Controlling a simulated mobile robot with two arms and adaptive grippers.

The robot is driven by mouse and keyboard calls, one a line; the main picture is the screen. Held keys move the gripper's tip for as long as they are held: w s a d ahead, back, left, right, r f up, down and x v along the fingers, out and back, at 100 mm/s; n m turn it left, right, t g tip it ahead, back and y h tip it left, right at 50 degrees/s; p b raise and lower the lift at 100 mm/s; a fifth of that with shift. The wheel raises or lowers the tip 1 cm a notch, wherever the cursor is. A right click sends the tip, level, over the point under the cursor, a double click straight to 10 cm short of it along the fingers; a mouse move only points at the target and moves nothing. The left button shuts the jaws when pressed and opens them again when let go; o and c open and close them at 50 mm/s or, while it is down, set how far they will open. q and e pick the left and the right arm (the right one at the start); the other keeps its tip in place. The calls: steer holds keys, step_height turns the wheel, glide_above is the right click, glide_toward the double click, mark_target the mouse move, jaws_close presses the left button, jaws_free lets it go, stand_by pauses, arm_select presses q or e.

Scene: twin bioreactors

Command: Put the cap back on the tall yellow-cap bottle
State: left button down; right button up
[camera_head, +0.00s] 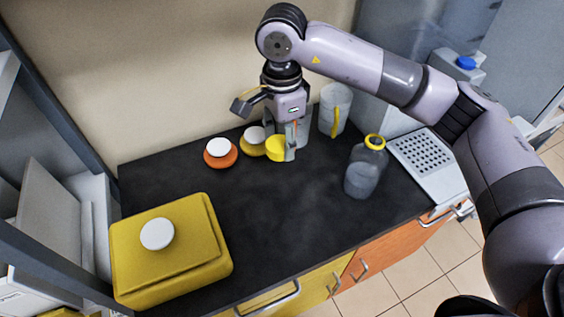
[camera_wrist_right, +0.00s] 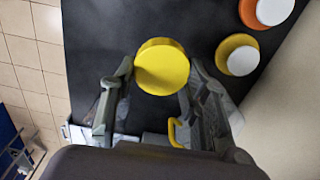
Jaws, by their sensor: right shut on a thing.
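The tall clear bottle (camera_head: 366,172) stands upright on the black counter, right of centre. A yellow ring (camera_head: 375,142) circles its neck, and no cap sits on it. My right gripper (camera_head: 290,150) is left of the bottle, near the back of the counter, pointing down. It is shut on the round yellow cap (camera_head: 277,149). In the right wrist view the cap (camera_wrist_right: 162,68) sits between the two fingers of the gripper (camera_wrist_right: 161,72). How far the cap is above the counter is hard to tell. My left gripper is not in view.
An orange-and-white lid (camera_head: 220,153) and a yellow-and-white lid (camera_head: 252,142) lie left of the gripper. A clear jug with a yellow handle (camera_head: 335,108) stands behind. A yellow box (camera_head: 190,245) fills the front left; a perforated grey tray (camera_head: 424,153) is right. The counter's middle is clear.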

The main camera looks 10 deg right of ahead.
mark_target(282, 142)
steer(key=shift+r, duration=2.15)
